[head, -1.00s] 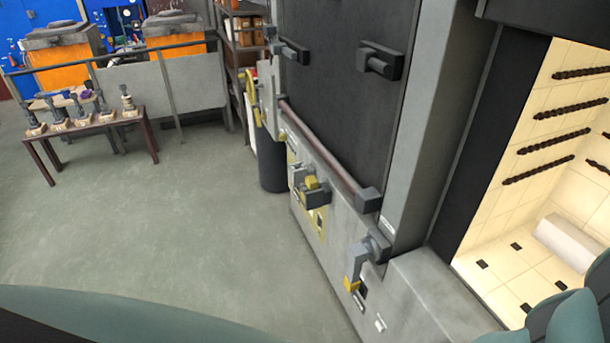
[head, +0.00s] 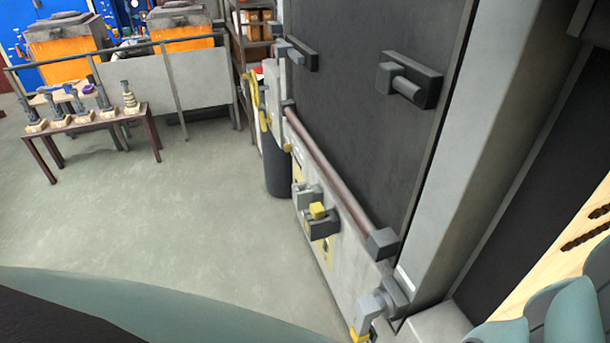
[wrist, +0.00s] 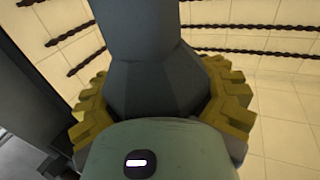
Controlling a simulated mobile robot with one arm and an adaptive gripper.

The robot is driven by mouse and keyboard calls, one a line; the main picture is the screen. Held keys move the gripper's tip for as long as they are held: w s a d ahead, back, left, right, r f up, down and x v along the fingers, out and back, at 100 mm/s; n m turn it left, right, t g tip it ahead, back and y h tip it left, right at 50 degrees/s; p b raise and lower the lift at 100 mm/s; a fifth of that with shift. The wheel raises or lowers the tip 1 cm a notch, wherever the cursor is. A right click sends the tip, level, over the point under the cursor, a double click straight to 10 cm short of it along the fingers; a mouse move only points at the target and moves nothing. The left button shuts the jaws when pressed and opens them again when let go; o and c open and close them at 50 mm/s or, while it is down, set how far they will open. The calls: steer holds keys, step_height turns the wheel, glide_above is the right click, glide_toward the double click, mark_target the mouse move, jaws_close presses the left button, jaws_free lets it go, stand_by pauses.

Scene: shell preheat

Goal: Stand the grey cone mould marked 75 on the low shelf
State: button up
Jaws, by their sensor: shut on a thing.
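In the wrist view my gripper (wrist: 162,98) has its yellow ridged pads shut on a dark grey, faceted mould (wrist: 145,75). The mould has a narrower neck running up out of the picture. No 75 mark shows on it, and its lower end is hidden behind the gripper's green body. The head view does not show my gripper or the held mould. A low brown shelf (head: 95,125) stands at the left of the head view, with several small grey-topped pieces on pale bases. I cannot read marks on them.
A large dark door (head: 370,110) with handles and a rail stands at centre right of the head view. The bright, pale-tiled chamber with dark twisted rods (wrist: 255,52) lies behind the mould in the wrist view. Open grey floor (head: 170,215) lies before the low shelf.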

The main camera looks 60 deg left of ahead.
steer(key=w+a+f+p, duration=0.2)
steer(key=w+p, duration=0.2)
steer(key=w, duration=0.2)
steer(key=w+a+f+p, duration=0.2)
steer(key=w+a+p, duration=0.1)
steer(key=w, duration=0.3)
steer(key=shift+f+p, duration=0.25)
steer(key=shift+p, duration=0.5)
steer(key=shift+w+f, duration=0.1)
steer(key=shift+f, duration=0.1)
steer(key=o, duration=1.4)
